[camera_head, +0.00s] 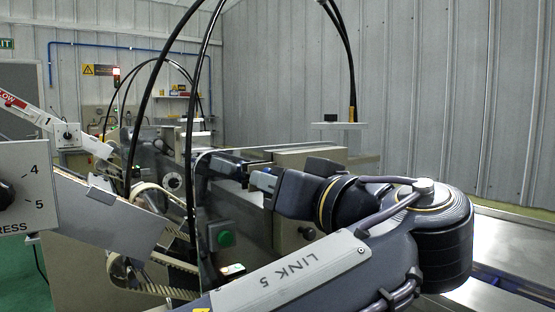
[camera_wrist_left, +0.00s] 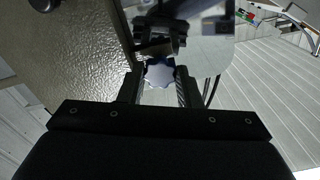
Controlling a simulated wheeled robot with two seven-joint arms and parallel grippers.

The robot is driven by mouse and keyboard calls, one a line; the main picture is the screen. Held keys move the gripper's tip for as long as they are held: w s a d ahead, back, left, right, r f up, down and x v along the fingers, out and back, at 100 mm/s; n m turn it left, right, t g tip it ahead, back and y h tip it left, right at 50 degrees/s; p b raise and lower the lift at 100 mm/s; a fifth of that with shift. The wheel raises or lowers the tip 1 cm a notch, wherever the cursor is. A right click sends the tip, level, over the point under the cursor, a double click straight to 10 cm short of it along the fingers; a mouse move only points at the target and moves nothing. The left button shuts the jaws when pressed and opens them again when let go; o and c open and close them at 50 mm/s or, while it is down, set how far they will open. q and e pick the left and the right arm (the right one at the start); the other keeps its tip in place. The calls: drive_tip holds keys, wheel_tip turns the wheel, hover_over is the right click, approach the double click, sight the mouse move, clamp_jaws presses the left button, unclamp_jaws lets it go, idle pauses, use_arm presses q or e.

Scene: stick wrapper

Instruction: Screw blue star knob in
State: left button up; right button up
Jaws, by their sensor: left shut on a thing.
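The star knob (camera_wrist_left: 158,76) shows pale blue in the left wrist view, with its lobed rim facing me. My left gripper (camera_wrist_left: 159,88) has one finger on each side of the knob and is shut on it. Behind the knob is a dark bracket (camera_wrist_left: 160,38), against a pale plate. In the head view my left gripper (camera_head: 262,180) reaches to the machine's dark upper part, and the knob is hidden there. I cannot tell how deep the knob sits. My right gripper is not in view.
The machine has a green button (camera_head: 226,239) and toothed belts (camera_head: 160,291) below and left of my gripper. Black hoses (camera_head: 204,70) arch overhead. A panel with a numbered dial (camera_head: 22,190) stands at the left edge. A long metal surface (camera_head: 510,238) lies at right.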

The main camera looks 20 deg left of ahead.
use_arm(q)
drive_tip(key=m+p, duration=0.9)
drive_tip(key=m, duration=0.1)
drive_tip(key=shift+m, duration=0.3)
drive_tip(key=o, duration=0.9)
